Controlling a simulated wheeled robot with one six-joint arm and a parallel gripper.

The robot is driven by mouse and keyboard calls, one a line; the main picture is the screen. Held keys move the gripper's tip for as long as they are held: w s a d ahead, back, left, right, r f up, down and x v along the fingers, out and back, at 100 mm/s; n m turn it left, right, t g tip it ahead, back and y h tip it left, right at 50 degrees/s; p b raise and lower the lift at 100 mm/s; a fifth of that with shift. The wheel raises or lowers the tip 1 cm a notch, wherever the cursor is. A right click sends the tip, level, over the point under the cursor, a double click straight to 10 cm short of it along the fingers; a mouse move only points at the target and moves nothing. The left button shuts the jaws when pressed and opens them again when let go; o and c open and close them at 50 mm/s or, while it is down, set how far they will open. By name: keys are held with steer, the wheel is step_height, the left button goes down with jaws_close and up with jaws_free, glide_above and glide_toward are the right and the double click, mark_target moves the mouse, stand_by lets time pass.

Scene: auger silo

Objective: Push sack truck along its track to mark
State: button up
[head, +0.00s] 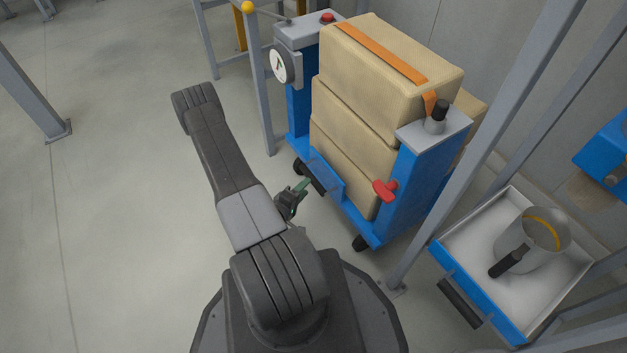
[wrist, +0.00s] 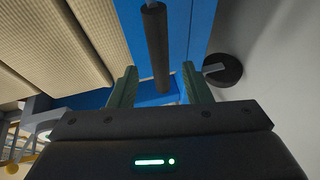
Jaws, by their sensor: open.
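The sack truck (head: 333,177) is a blue wheeled frame loaded with stacked tan sacks (head: 365,95), the top one crossed by an orange strap. A dark bar (wrist: 156,45) in front of its blue panel shows in the wrist view. My gripper (head: 301,187) is low at the truck's near side, beside the blue panel. In the wrist view its green fingers (wrist: 161,88) are apart, with the bar's lower end appearing between them. I cannot tell whether they touch it. A dark wheel (wrist: 223,70) shows to the right. The track and the mark cannot be made out.
A grey post (head: 480,150) stands right of the truck. Beyond it is a blue-edged tray (head: 475,290) holding a metal scoop (head: 532,236).

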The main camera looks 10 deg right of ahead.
mark_target(313, 180)
steer(key=shift+b+x, duration=0.65)
steer(key=shift+x, duration=2.4)
steer(key=shift+c, duration=0.4)
jaws_close()
